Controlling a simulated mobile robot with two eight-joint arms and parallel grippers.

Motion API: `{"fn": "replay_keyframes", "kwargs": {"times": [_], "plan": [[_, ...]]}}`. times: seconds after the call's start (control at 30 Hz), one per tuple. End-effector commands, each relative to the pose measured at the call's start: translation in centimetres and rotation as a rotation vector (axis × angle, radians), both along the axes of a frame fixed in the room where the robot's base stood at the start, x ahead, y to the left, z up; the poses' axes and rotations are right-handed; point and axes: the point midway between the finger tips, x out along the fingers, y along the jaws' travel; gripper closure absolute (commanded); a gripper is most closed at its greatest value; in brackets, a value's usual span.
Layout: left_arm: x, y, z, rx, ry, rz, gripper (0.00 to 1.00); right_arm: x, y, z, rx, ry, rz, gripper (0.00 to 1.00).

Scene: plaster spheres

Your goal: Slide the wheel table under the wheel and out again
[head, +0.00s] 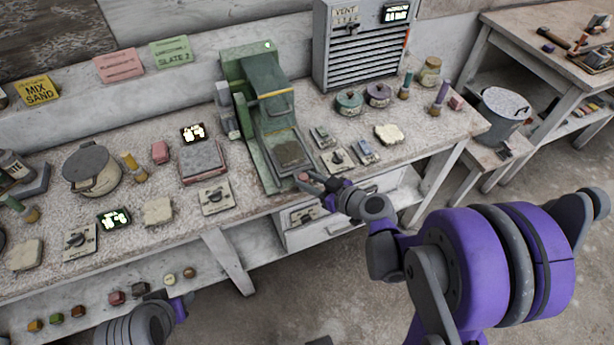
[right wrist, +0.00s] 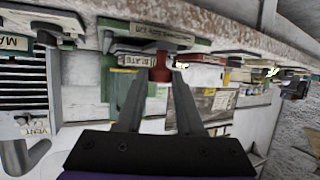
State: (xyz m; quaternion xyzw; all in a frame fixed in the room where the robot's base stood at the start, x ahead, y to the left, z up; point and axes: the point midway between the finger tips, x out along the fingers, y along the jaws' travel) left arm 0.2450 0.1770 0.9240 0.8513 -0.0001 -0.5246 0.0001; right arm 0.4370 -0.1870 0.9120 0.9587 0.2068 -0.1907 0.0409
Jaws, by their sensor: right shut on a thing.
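The green grinding machine (head: 262,85) stands on the bench, with a tall hood at the back and a yellow bar across it. Its wheel table (head: 272,132) is the low green tray in front of the hood, with a dark plate (head: 290,152) on it. The wheel itself I cannot make out under the hood. My right gripper (head: 308,181) is at the front end of the tray, shut on a red knob (right wrist: 160,72) that shows between the fingertips in the right wrist view. Of my left arm only a part shows at the bottom; its gripper is out of view.
A grey vent cabinet (head: 362,45) stands behind to the right. Small switch plates (head: 338,158) lie close right of the machine, and a reddish slab (head: 202,162) lies to its left. Lidded pots (head: 349,102) stand further right. An open drawer front (head: 318,228) is below the bench edge.

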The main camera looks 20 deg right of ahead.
Motion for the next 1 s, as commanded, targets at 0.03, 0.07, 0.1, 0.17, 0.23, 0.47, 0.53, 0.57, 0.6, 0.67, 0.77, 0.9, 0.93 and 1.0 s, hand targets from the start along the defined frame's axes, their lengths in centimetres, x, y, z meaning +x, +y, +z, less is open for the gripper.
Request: {"fn": "replay_keyframes", "kwargs": {"times": [0.03,0.07,0.1,0.17,0.23,0.47,0.53,0.57,0.6,0.67,0.77,0.9,0.93,1.0], "plan": [[0.0,0.0,0.0,0.0,0.0,0.0,0.5,-0.3,0.1,-0.1,-0.001,0.004,0.004,1.0],[0.0,0.0,0.0,0.0,0.0,0.0,0.5,-0.3,0.1,-0.1,-0.001,0.004,0.004,1.0],[0.0,0.0,0.0,0.0,0.0,0.0,0.5,-0.3,0.1,-0.2,-0.001,0.004,0.004,1.0],[0.0,0.0,0.0,0.0,0.0,0.0,0.5,-0.3,0.1,-0.2,-0.002,0.004,0.004,1.0],[0.0,0.0,-0.1,0.0,0.0,0.0,0.5,-0.3,0.1,-0.2,-0.002,0.005,0.005,1.0],[0.0,0.0,-0.1,0.0,0.0,0.0,0.5,-0.2,0.1,-0.2,-0.001,0.004,0.004,0.34],[0.0,0.0,0.0,0.0,0.0,0.0,0.5,-0.2,0.1,-0.1,-0.001,0.004,0.003,0.34],[0.0,0.0,0.0,0.0,0.0,0.0,0.5,-0.2,0.1,-0.1,-0.001,0.003,0.003,0.34],[0.0,0.0,0.0,0.0,0.0,0.0,0.5,-0.2,0.1,-0.1,-0.001,0.003,0.003,0.34],[0.0,0.0,0.0,0.0,0.0,0.0,0.5,-0.2,0.1,-0.1,-0.001,0.003,0.003,0.34],[0.0,0.0,0.0,0.0,0.0,0.0,0.5,-0.5,-0.1,0.1,-0.002,0.003,0.001,0.34],[0.1,0.0,0.2,0.0,-0.001,0.0,0.5,-2.0,-0.9,0.8,-0.001,0.003,-0.002,0.34],[0.1,0.0,0.2,0.0,-0.001,0.0,0.5,-2.5,-1.1,1.0,0.0,0.002,-0.003,0.34],[0.1,0.0,0.4,0.0,-0.002,0.0,0.5,-3.7,-1.7,1.6,-0.001,0.003,-0.003,0.34]]}}
